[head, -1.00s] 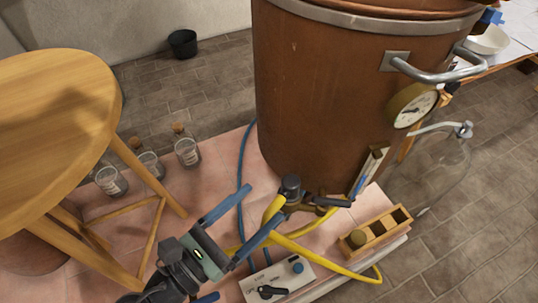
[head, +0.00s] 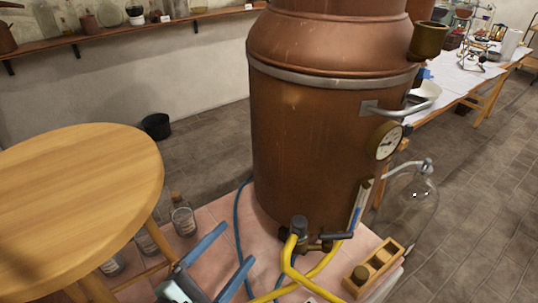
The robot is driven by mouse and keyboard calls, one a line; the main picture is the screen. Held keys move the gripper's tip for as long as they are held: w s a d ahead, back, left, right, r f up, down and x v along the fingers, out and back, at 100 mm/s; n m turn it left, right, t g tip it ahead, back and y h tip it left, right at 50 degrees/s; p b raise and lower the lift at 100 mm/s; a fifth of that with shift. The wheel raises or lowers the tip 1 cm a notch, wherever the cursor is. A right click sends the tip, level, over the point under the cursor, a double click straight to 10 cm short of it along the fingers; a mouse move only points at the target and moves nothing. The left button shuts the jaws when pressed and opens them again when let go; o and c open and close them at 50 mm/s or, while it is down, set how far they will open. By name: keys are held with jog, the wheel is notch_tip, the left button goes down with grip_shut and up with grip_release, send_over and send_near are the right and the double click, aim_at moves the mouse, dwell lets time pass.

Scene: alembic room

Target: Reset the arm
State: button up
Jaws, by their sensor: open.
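My gripper (head: 231,254) is at the bottom of the head view. Its two blue fingers are spread apart with nothing between them. It is left of the valve (head: 299,228) at the foot of a large copper still (head: 310,140), above a pink tiled platform (head: 218,212). The rest of my arm is mostly below the picture edge.
A round wooden stool (head: 80,195) stands close on the left, with glass bottles (head: 183,218) beside it. Yellow hoses (head: 290,262) and a blue hose (head: 238,225) run near my gripper. A wooden rack (head: 374,268) is at right. A black bucket (head: 156,126) is behind.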

jog(key=w+d+r+m+t+y+p, duration=0.1)
jog(key=w+d+r+m+t+y, duration=0.15)
jog(key=r+m, duration=0.8)
jog(key=w+d+r+m+t+y+p, duration=0.1)
jog(key=w+r+m+t+y, duration=0.2)
jog(key=r, duration=1.5)
jog(key=s+d+r+m+t, duration=0.1)
jog(key=s+r+m+t, duration=0.1)
jog(key=r, duration=0.4)
jog(key=s+d+r+m+t+y, duration=0.1)
jog(key=s+r+m+t, duration=0.2)
jog(key=s+r, duration=0.2)
jog(key=s+r+m+t+y+p, duration=0.1)
jog(key=s+r+m+t, duration=0.1)
jog(key=r, duration=0.6)
jog(key=shift+s+d+r+m, duration=0.25)
jog(key=shift+s+d+m, duration=0.25)
jog(key=shift+s, duration=0.35)
jog(key=shift+a+t+y, duration=0.1)
jog(key=shift+t+y, duration=0.15)
